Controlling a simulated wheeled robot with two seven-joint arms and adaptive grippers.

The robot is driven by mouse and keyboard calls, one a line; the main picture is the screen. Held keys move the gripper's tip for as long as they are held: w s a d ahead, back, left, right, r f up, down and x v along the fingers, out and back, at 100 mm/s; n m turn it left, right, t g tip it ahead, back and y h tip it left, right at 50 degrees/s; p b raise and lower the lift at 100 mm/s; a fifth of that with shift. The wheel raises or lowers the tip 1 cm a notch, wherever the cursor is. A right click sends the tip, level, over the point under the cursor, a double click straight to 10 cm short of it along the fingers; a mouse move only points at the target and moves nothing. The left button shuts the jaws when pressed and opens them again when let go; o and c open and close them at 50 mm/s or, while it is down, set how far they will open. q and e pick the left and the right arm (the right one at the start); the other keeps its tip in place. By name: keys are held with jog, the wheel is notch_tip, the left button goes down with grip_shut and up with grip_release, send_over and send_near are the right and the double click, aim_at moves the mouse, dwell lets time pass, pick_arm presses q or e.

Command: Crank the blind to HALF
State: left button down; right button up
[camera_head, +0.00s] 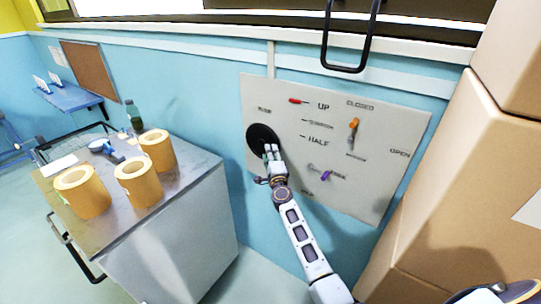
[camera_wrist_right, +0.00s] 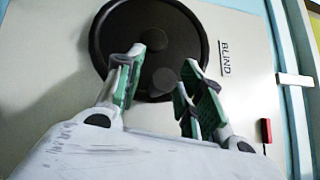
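The blind crank is a black round disc (camera_head: 259,137) on the left of a pale grey wall panel (camera_head: 380,190). It fills the upper middle of the right wrist view (camera_wrist_right: 115,35), beside the word BLIND, with a small dark knob (camera_wrist_right: 163,79) on its face. A red pointer (camera_head: 297,101) sits beside UP, above the HALF mark. My right gripper (camera_head: 271,150) is at the disc's lower right edge. In the wrist view its fingers (camera_wrist_right: 162,72) are apart, with the knob showing between them; contact cannot be told. My left gripper is out of view.
An orange lever (camera_head: 353,124) and a purple lever (camera_head: 326,175) are on the same panel. A black handle (camera_head: 345,68) hangs above it. Cardboard boxes (camera_head: 455,180) stand close on the right. A metal cabinet (camera_head: 175,187) with kraft rolls (camera_head: 139,185) stands on the left.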

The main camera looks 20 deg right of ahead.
grip_shut()
dwell(0.3)
dwell(0.5)
